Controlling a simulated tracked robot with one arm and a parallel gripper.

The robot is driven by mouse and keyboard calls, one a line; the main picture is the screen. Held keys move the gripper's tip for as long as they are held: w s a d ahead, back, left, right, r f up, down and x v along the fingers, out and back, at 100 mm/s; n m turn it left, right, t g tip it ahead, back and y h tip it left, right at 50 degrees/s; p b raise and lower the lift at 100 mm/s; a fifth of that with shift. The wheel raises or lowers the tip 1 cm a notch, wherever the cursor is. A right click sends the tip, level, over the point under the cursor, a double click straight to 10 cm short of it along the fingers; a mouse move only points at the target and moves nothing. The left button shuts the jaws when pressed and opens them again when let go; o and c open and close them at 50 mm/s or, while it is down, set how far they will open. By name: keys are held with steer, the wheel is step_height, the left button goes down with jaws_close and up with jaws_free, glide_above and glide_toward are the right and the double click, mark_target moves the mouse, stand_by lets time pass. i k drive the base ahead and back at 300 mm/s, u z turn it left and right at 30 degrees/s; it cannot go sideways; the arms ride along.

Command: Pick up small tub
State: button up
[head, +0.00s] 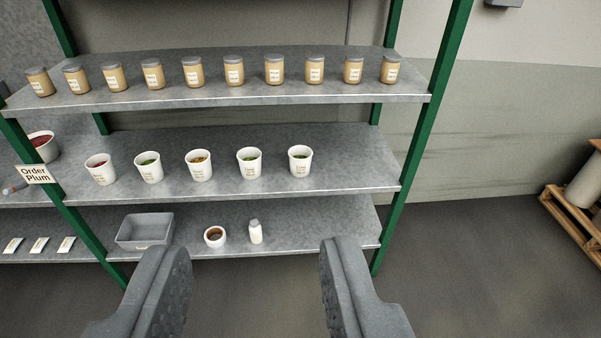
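A small round white tub (215,237) with brown contents sits upright on the bottom shelf, between a grey bin and a small white bottle. Several larger white tubs (199,167) with coloured contents stand in a row on the middle shelf; their labels are too small to read. My gripper (256,252) is open and empty, its two dark grey fingers wide apart in front of the bottom shelf. The small tub and the bottle show in the gap between the fingers, apart from them.
The green-posted rack has grey shelves (300,211). The grey bin (133,240) and white bottle (255,232) flank the small tub. Several lidded jars (234,71) line the top shelf. An "Order Plum" sign (33,174) is at left. A wooden pallet (575,225) stands right; floor between is clear.

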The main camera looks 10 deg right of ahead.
mark_target(301, 162)
steer(key=u, duration=1.3)
steer(key=i, duration=1.95)
steer(key=z, duration=1.45)
